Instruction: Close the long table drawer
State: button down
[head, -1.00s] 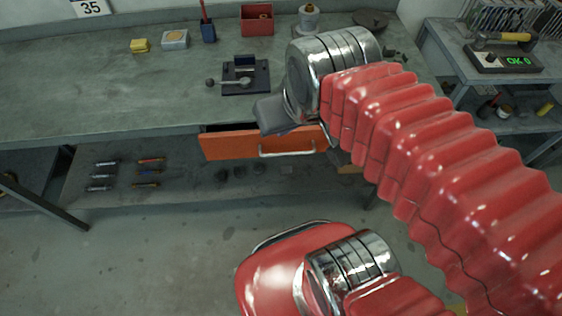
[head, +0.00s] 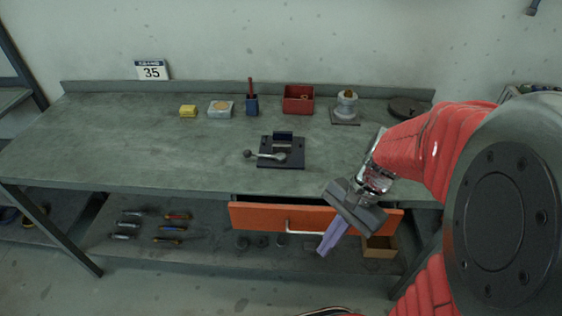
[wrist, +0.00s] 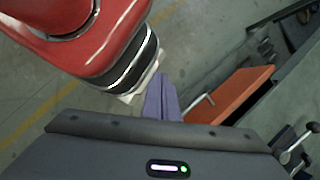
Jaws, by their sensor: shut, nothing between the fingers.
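The long table drawer has an orange front (head: 258,216) with a pale bar handle (head: 305,228) and sits under the workbench top. It is partly pulled out, with a dark gap behind its top edge. In the wrist view the orange front (wrist: 240,95) stands out from the bench, its handle facing left. My gripper (head: 328,246) has purple fingers that are shut and empty, pointing down in front of the drawer, right of the handle's middle. The fingers show in the wrist view (wrist: 162,100), left of the handle. Whether they touch the drawer I cannot tell.
The grey workbench (head: 190,160) carries a dark fixture with a lever (head: 282,152), a red bin (head: 298,100) and small items along the back. Tools (head: 170,228) lie on the lower shelf. A small open wooden box (head: 380,248) is below the drawer's right end.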

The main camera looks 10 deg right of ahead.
jog(key=d+f+m+t+y, duration=0.3)
jog(key=f+m+t+y, duration=0.2)
jog(key=m, duration=0.8)
jog(key=d+f+m+t+y, duration=0.3)
jog(key=f+m+t+y, duration=0.3)
jog(key=f+m, duration=0.4)
jog(key=shift+d+f+m, duration=0.3)
jog(key=shift+d+m, duration=0.05)
jog(key=shift+m, duration=1.85)
jog(key=shift+w+a, duration=0.1)
jog(key=shift+a, duration=0.05)
jog(key=w+a+r, duration=0.1)
jog(key=w+a, duration=0.6)
jog(key=w, duration=0.1)
jog(key=shift+w, duration=0.4)
jog(key=shift+w+r, duration=0.1)
